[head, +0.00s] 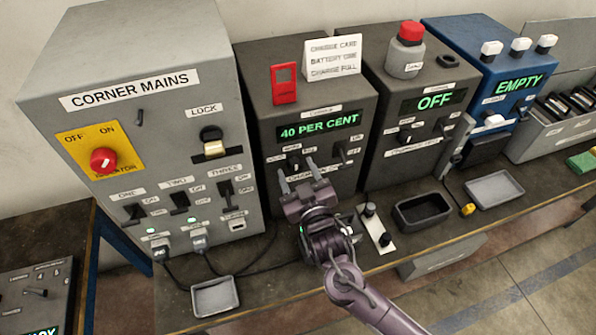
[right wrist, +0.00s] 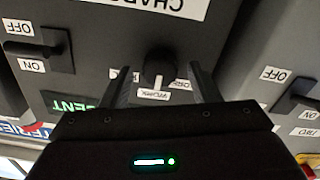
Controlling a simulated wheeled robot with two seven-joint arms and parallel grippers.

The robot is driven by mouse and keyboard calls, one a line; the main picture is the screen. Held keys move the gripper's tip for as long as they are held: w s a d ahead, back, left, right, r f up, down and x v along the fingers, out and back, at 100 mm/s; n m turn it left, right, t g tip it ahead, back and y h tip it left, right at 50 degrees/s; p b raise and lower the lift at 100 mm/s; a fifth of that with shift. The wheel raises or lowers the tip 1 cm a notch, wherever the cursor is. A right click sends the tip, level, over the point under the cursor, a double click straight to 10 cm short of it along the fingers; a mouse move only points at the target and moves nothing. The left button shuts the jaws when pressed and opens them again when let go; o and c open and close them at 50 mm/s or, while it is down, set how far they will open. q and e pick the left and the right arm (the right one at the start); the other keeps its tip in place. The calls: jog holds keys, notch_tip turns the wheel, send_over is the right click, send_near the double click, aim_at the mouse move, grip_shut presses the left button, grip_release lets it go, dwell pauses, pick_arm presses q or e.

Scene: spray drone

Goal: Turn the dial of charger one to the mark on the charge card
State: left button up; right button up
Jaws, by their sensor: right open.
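Charger one (head: 258,92) is a dark grey box with a green "40 PER CENT" display (head: 320,127). The charge card (head: 333,58) stands on top and reads "CHARGE CARD, BATTERY ONE, CHARGE FULL". The charger's dial (head: 293,161) is a small dark knob below the display, with small white labels around it. My right gripper (head: 300,172) is open in front of the charger's lower face. In the right wrist view the dial (right wrist: 157,72) appears between the open fingers, with no visible contact; a label below it seems to read "WORK". My left gripper is not in view.
A red tag holder (head: 284,84) stands on charger one. A switch (head: 340,150) is right of the dial. The corner mains box (head: 140,50) is close on the left, a second charger reading "OFF" (head: 435,102) on the right. Trays (head: 425,212) and cables lie on the bench in front.

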jog(key=c, duration=1)
jog(key=shift+o, duration=0.2)
jog(key=shift+f+m, duration=0.1)
jog(key=shift+m, duration=0.2)
jog(key=m+b, duration=0.1)
jog(key=m, duration=0.3)
jog(key=m+b, duration=0.1)
jog(key=m, duration=0.4)
jog(key=shift+m, duration=0.3)
jog(key=o, duration=1)
jog(key=shift+c, duration=0.2)
